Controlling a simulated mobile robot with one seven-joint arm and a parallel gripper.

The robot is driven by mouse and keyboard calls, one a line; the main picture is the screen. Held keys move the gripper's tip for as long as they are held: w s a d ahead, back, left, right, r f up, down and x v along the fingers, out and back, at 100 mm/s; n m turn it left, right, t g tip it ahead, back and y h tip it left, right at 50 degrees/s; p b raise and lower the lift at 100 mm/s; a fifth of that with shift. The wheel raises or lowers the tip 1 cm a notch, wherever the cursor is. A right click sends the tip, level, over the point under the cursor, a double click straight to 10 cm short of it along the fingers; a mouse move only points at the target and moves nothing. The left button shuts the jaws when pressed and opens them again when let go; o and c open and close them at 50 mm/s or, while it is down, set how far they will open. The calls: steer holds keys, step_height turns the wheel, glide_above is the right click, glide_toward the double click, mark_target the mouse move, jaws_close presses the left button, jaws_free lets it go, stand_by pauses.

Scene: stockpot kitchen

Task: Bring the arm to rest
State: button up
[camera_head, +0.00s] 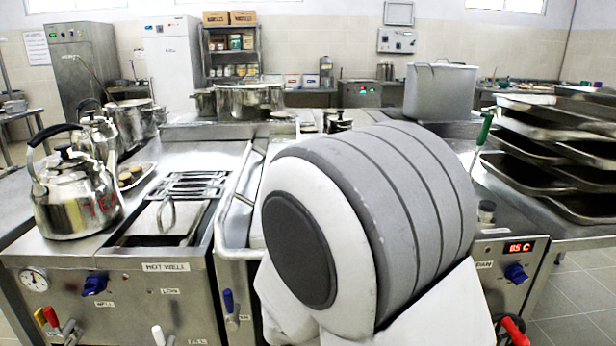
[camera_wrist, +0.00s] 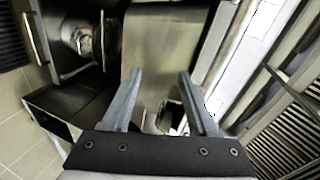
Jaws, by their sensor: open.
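My gripper (camera_wrist: 160,98) shows in the wrist view with its two grey fingers apart and nothing between them. Beyond the fingers are metal surfaces of the cooking line, with a steel panel (camera_wrist: 148,45) behind the gap. I cannot tell how far the fingertips are from it. In the head view my large grey and white arm link fills the middle and lower right. It hides my gripper and part of the counter there.
A kettle (camera_head: 76,195) stands on the left counter beside the hot well (camera_head: 160,222). A big pot (camera_head: 248,98) stands behind. Stacked trays (camera_head: 560,150) are at the right, and a grey bin (camera_head: 440,92) is behind my arm. Tiled floor (camera_head: 578,290) shows at lower right.

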steer(key=s+d+r+n+g+y, duration=0.3)
steer(key=s+d+r+n+g, duration=0.25)
steer(key=r+n, duration=0.4)
steer(key=s+d+r+n+g+h+p, duration=0.1)
steer(key=s+d+r+n+g+h, duration=0.2)
steer(key=s+d, duration=0.4)
steer(key=s+d+r+n+g+p, duration=0.1)
steer(key=s+d+r+n, duration=0.25)
steer(key=s, duration=0.55)
step_height(320, 180, up, 19)
steer(key=p, duration=1.9)
steer(key=shift+w+d+n+p, duration=0.3)
steer(key=shift+f+t, duration=0.1)
steer(key=shift+t, duration=0.15)
steer(key=shift+c, duration=0.7)
steer(key=shift+a, duration=0.1)
steer(key=shift+a, duration=0.1)
